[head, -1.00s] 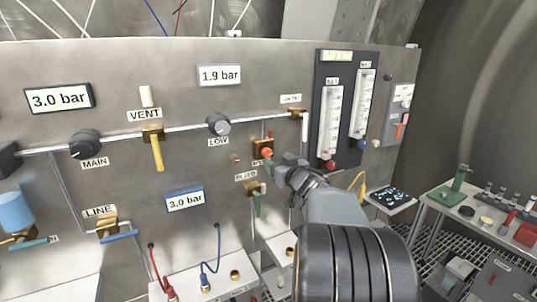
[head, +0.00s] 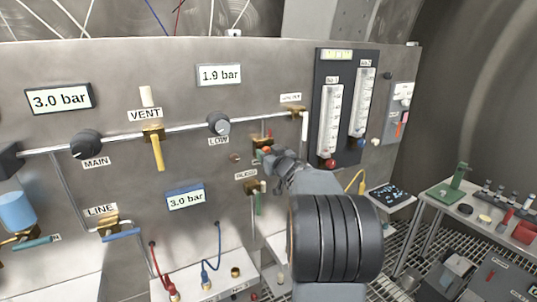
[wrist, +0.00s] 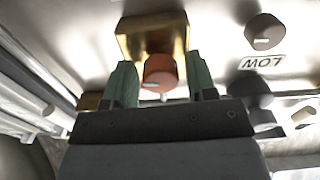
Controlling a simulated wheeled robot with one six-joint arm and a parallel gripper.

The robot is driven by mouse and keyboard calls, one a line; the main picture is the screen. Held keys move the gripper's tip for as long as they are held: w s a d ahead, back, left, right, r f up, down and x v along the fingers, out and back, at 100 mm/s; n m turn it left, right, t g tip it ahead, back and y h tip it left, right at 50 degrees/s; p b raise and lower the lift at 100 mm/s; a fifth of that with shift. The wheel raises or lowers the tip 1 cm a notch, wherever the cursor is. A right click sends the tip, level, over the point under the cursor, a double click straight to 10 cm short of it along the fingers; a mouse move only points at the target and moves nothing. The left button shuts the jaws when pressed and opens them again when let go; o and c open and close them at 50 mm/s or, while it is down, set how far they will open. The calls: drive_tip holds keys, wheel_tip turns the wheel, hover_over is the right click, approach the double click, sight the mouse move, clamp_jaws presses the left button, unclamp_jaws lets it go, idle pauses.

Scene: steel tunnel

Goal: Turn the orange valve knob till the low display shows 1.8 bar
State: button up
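The orange valve knob (head: 266,149) sits on a brass block on the steel panel, mostly covered by my gripper in the head view. In the wrist view the knob (wrist: 160,72) lies between the two green fingers of my gripper (wrist: 161,80). The fingers are open, with a gap visible on each side of the knob. My gripper (head: 271,156) also shows in the head view, up against the knob.
The VENT valve with its yellow handle (head: 157,152) and the MAIN knob (head: 86,144) are to the left. A flowmeter panel (head: 345,105) stands right of my gripper. The BLEED valve (head: 252,187) is just below. A side table (head: 470,213) stands at the right.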

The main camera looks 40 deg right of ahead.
drive_tip(key=c, duration=0.7)
drive_tip(key=shift+f+n+b, duration=0.15)
drive_tip(key=shift+n+b, duration=0.5)
drive_tip(key=shift+n, duration=0.05)
drive_tip(key=shift+r+n, duration=0.2)
drive_tip(key=shift+n, duration=0.5)
drive_tip(key=o, duration=0.9)
drive_tip(key=shift+s, duration=0.15)
drive_tip(key=s+a+b, duration=0.1)
drive_tip(key=s, duration=1.2)
drive_tip(key=shift+s+a+b, duration=0.25)
drive_tip(key=shift+a+b, duration=0.15)
